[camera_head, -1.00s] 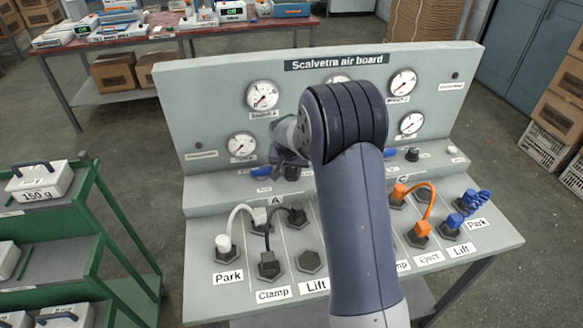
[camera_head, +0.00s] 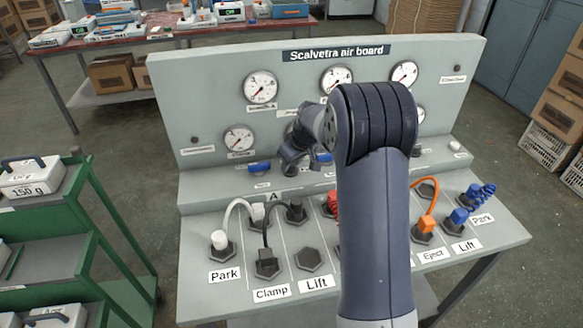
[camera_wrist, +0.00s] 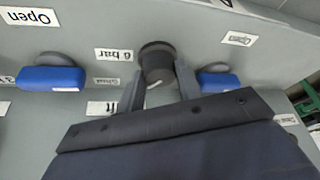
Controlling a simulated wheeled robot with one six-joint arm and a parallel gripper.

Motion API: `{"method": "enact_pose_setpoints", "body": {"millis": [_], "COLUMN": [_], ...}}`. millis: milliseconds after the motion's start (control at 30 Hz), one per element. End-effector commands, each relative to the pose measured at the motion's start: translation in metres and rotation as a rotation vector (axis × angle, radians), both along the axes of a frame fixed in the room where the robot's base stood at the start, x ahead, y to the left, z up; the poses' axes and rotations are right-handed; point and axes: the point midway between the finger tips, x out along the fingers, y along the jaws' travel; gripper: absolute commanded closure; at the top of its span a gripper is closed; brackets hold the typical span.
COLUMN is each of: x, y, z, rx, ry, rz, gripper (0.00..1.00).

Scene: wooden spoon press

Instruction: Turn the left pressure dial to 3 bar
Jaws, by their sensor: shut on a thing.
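The dark round left pressure dial (camera_wrist: 158,62) is on the grey air board, with a light mark on its near side. In the wrist view my gripper (camera_wrist: 161,80) has one finger on each side of the dial and is shut on it. In the head view my gripper (camera_head: 295,158) is at the ledge below the gauges and hides the dial. A small gauge (camera_head: 240,138) labelled Clamp shows at left; another gauge behind my wrist is mostly hidden.
Blue valve handles flank the dial, one (camera_wrist: 52,78) on the left and one (camera_wrist: 218,82) on the right. Several hoses and plugs, including a white plug (camera_head: 219,240) and an orange hose (camera_head: 428,207), fill the lower panel. A green cart (camera_head: 75,225) stands at left.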

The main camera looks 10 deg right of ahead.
Motion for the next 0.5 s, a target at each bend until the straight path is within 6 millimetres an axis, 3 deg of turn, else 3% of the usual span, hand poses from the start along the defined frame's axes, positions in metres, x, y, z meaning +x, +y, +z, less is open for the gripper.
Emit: {"method": "enact_pose_setpoints", "body": {"millis": [500], "x": [0.0026], "y": [-0.0025], "z": [-0.0013], "rx": [0.000], "ry": [-0.001], "rz": [0.467], "gripper": [0.89]}}
